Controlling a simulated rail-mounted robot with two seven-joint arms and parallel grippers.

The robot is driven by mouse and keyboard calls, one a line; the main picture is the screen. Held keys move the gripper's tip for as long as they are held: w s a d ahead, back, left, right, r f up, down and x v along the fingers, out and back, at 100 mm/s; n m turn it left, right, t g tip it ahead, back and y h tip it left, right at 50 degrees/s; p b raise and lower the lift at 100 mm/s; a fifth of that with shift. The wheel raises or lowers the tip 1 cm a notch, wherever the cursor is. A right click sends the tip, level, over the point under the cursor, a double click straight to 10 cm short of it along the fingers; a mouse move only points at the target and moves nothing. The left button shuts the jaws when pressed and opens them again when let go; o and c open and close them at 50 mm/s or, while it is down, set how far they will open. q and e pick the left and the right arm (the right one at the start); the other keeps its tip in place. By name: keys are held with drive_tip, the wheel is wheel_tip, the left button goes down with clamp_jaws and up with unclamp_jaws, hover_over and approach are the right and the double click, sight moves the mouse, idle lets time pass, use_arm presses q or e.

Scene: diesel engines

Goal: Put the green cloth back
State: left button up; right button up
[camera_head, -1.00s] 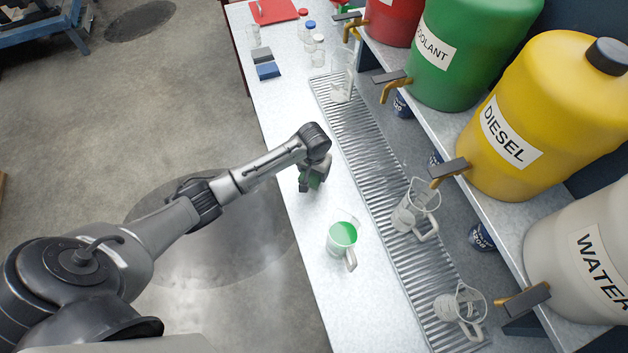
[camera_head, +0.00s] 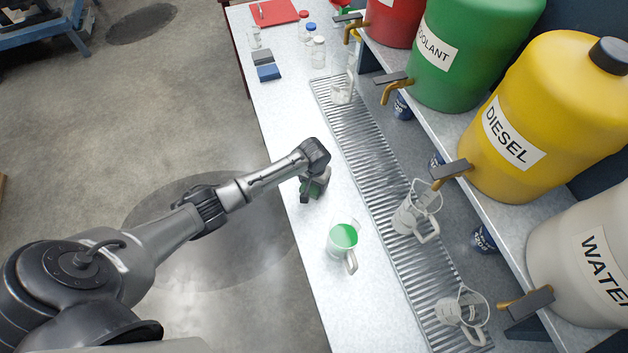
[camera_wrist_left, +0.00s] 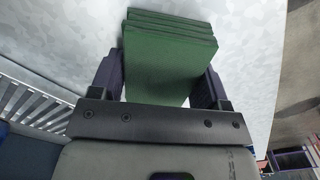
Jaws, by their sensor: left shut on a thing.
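The green cloth (camera_wrist_left: 165,62) is a folded, layered block between the two fingers of my left gripper (camera_wrist_left: 160,80) in the left wrist view. The gripper is shut on it. In the head view my left gripper (camera_head: 313,190) points down just over the white bench, and only a bit of green shows at it. I cannot tell whether the cloth touches the bench top. A dark blue cloth (camera_head: 269,72) and a grey cloth (camera_head: 262,57) lie together farther back on the bench. My right gripper is not in view.
A jug with green liquid (camera_head: 343,237) stands near my left gripper. Clear jugs stand on the metal drain grate (camera_head: 372,150). Small bottles (camera_head: 318,52) and a red clipboard (camera_head: 276,11) are at the back. The bench (camera_head: 285,120) is free between gripper and blue cloth.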

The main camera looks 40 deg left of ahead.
use_arm(q)
drive_tip(key=o, duration=0.8)
drive_tip(key=shift+f, duration=0.1)
wheel_tip(320, 180, up, 12)
drive_tip(key=p, duration=0.2)
drive_tip(key=s+d+f+m+t+h, duration=0.1)
drive_tip(key=s+d+f+m, duration=0.1)
drive_tip(key=s+d, duration=0.4)
drive_tip(key=s+d+f+m+t, duration=0.1)
drive_tip(key=s+d+f+m, duration=0.15)
drive_tip(key=s, duration=0.55)
drive_tip(key=shift+m+t+y, duration=0.35)
drive_tip(key=shift+t+y, duration=0.05)
drive_tip(key=shift+t, duration=0.4)
drive_tip(key=s+r, duration=0.2)
drive_tip(key=s, duration=0.3)
drive_tip(key=s+d+r, duration=0.1)
drive_tip(key=s+r, duration=0.1)
drive_tip(key=s, duration=0.3)
drive_tip(key=s+r, duration=0.2)
drive_tip(key=s, duration=0.3)
drive_tip(key=shift+d, duration=0.15)
drive_tip(key=shift+w+r, duration=0.1)
